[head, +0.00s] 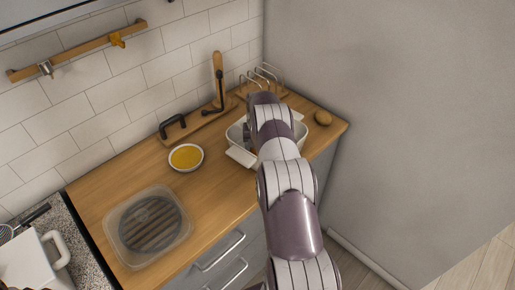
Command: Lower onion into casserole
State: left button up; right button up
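The casserole (236,134) is a white, roughly rectangular dish with handles, on the wooden counter near its right end. My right arm reaches over it from the lower right and covers much of it. My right gripper (247,133) is mostly hidden behind its own arm; only a small dark grey part shows at the casserole's inside. I cannot see whether its fingers are apart or what is between them. My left gripper is not in view.
A bowl of yellow food (186,157) sits left of the casserole. A clear container (125,240) with a dark ribbed round piece stands at the front left. A wire rack (268,77) and a wooden board (218,76) stand behind. A grey wall closes the right.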

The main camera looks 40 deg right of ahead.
jog(key=o, duration=1.2)
notch_tip(320, 180, up, 13)
jog(key=p, duration=1)
jog(key=shift+f, duration=0.1)
jog(key=shift+f, duration=0.1)
